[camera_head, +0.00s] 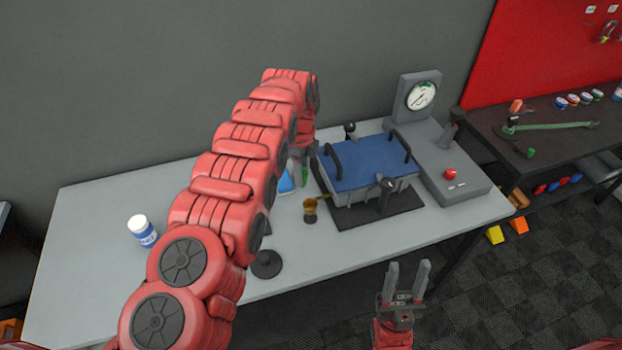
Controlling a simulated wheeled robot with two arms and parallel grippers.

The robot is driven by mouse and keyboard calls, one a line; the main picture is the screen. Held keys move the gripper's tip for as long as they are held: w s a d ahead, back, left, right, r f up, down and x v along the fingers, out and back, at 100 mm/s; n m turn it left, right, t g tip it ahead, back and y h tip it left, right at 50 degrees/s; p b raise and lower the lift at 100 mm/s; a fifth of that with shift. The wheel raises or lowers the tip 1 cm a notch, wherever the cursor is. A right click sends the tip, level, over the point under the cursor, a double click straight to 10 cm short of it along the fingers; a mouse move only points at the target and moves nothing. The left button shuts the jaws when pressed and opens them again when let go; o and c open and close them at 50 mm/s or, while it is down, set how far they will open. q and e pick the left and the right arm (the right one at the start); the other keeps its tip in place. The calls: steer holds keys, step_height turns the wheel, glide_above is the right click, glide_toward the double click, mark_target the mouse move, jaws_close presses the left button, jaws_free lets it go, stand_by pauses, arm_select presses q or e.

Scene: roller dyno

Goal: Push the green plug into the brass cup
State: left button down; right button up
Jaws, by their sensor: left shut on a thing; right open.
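The brass cup (310,204) stands on the grey workbench, just left of the dark base plate of the blue-topped box. My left arm reaches across the bench and bends down behind the cup. My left gripper (304,169) points down there, partly hidden by my own arm. It is shut on the green plug (305,180), of which a small strip shows, behind the cup and apart from it in the picture. My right gripper (407,278) is open and empty, in front of the bench's front edge, fingers pointing up in the picture.
The box with a blue lid (362,162) and dark handles stands right of the cup. A grey gauge stand (440,165) with a red button is further right. A white-blue bottle (142,231) and black disc (266,264) stand left. A blue object (286,184) is partly hidden.

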arm_select(q)
steer(key=shift+w+f, duration=0.1)
steer(key=shift+w, duration=0.05)
steer(key=shift+d+m, duration=0.1)
steer(key=shift+m, duration=0.2)
steer(key=shift+d+f+m+p, duration=0.2)
steer(key=shift+d+m+p, duration=0.15)
steer(key=shift+m, duration=0.35)
steer(key=shift+d+m+p, duration=0.5)
steer(key=shift+d+m, duration=0.15)
steer(key=shift+m, duration=0.95)
steer(key=b, duration=0.3)
glide_above(311, 200)
steer(key=s, duration=0.2)
steer(key=shift+m, duration=0.4)
step_height(311, 200, down, 6)
steer(key=shift+f, duration=0.1)
steer(key=shift+w+f+b, duration=0.1)
steer(key=shift+f+b, duration=1.05)
steer(key=shift+f+b, duration=0.3)
steer(key=shift+s+f, duration=0.25)
